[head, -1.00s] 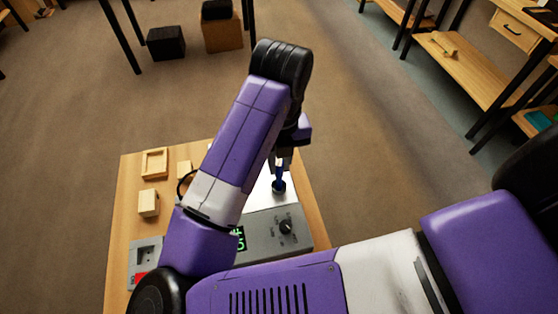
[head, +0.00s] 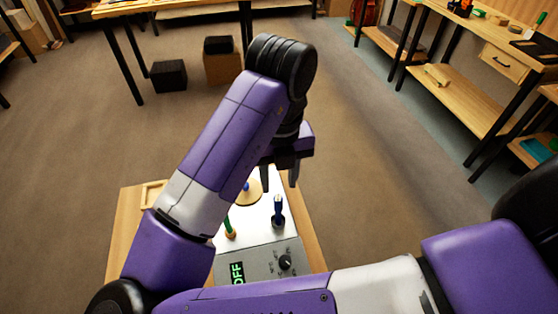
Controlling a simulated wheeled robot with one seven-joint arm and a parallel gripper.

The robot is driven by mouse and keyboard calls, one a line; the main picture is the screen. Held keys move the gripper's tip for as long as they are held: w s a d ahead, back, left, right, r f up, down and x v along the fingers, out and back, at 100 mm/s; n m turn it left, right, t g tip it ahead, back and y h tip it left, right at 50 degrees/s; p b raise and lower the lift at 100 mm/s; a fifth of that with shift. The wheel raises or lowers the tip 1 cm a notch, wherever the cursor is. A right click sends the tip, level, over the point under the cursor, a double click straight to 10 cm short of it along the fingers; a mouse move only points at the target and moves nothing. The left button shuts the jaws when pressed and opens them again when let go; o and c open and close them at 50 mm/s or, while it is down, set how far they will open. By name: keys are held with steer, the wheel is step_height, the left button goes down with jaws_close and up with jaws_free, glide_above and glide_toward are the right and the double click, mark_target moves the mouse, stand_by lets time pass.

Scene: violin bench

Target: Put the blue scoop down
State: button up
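The blue scoop (head: 278,209) stands roughly upright on the pale metal top of a grey device, its dark rounded end down and its blue handle up. My gripper (head: 280,178) is above the scoop's handle, with its two dark fingers spread apart and nothing between them. A small gap shows between the fingertips and the top of the handle.
The grey device (head: 258,268) has a dial and a green display reading OFF. A green-handled tool (head: 229,228) stands left of the scoop. A round tan piece (head: 247,191) lies behind it. A wooden tray (head: 153,194) is at the bench's back left. My arm hides much of the bench.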

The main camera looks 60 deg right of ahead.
step_height(320, 180, up, 5)
steer(key=shift+r, duration=0.1)
stand_by(0.7)
